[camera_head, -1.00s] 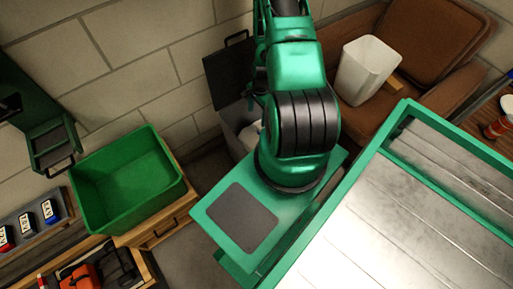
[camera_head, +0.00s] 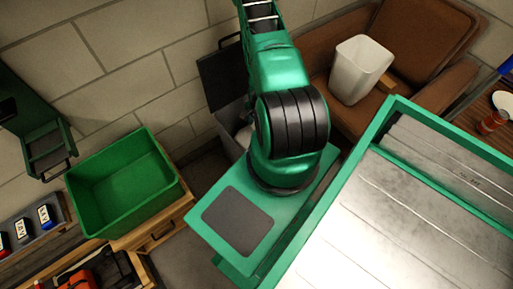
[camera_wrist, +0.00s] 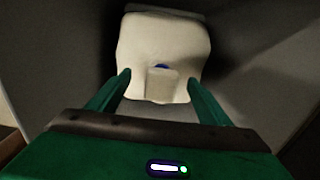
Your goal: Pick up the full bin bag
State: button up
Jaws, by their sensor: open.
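A pale, whitish bag (camera_wrist: 160,45) fills the upper middle of the wrist view, with a small blue spot at its centre and a paler flap below it. My gripper (camera_wrist: 157,80) is open, its two green fingers pointing at the bag, one toward each side of the flap. I cannot tell whether the fingers touch it. In the head view, a small pale part of the bag (camera_head: 244,136) shows inside a grey bin with a raised dark lid (camera_head: 218,75). My arm hides most of the bin, and my gripper is out of sight there.
Dark grey walls stand around the bag in the wrist view. A green crate (camera_head: 85,205) is on a wooden cabinet at left. A white empty bin (camera_head: 358,72) stands on a brown armchair (camera_head: 430,40). Shelving hangs on the left wall.

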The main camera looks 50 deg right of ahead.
jog(key=shift+a+f, duration=0.1)
jog(key=shift+f, duration=1.45)
grip_shut()
